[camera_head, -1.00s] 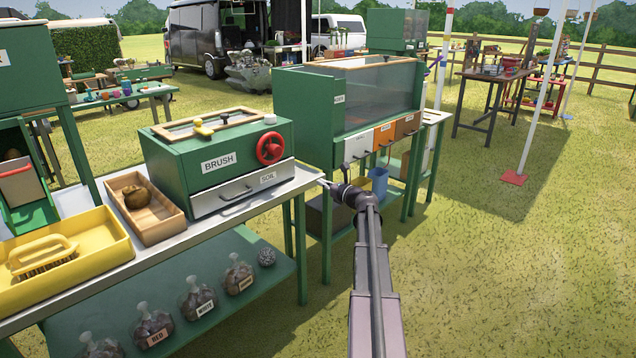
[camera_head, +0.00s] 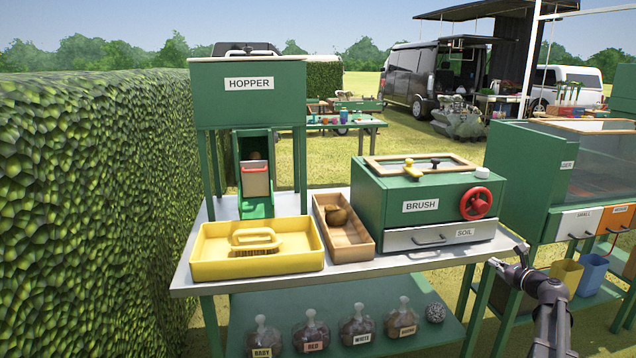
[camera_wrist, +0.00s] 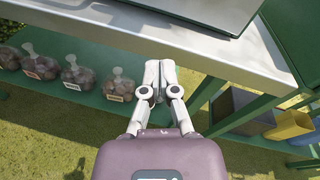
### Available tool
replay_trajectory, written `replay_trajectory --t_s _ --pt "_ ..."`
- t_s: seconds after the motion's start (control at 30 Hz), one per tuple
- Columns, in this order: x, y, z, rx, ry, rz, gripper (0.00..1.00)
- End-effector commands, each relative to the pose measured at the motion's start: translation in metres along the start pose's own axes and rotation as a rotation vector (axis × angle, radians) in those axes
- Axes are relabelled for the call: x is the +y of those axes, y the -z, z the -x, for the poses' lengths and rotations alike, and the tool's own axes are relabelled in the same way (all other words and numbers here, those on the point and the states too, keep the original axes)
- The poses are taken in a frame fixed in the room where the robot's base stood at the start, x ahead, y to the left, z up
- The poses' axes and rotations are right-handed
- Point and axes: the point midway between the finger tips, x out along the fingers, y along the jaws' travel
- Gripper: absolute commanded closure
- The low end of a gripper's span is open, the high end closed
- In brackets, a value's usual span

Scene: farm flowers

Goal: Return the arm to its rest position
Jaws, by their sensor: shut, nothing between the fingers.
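My gripper (camera_head: 508,256) is at the right end of the metal table (camera_head: 400,262) in the head view, with my arm running down to the bottom edge. In the wrist view my gripper (camera_wrist: 158,80) points at the table's front edge (camera_wrist: 185,48), its two fingers together with nothing between them. I cannot tell whether the fingertips touch the table. The green BRUSH box (camera_head: 385,205) with a red wheel and a SOIL drawer (camera_head: 440,237) stands on the table to the left of my gripper.
A wooden tray (camera_head: 352,250) holds a brown potato-like item. A yellow tray (camera_head: 205,270) holds a brush. The lower shelf (camera_head: 255,310) bears several labelled bags. Yellow and blue bins (camera_head: 592,268) stand right of my arm. A hedge (camera_head: 90,200) closes the left side.

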Motion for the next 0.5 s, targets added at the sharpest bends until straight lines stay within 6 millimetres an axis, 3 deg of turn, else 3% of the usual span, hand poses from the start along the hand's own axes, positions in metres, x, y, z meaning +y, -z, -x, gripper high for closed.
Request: replay_trajectory --t_s 0.03,0.2,0.5 --pt "0.028 -0.002 -0.007 0.023 -0.049 0.068 1.00" --pt "0.112 0.001 -0.029 0.104 -0.233 0.344 1.00" --pt "0.248 0.013 -0.035 0.183 -0.591 0.830 1.00"
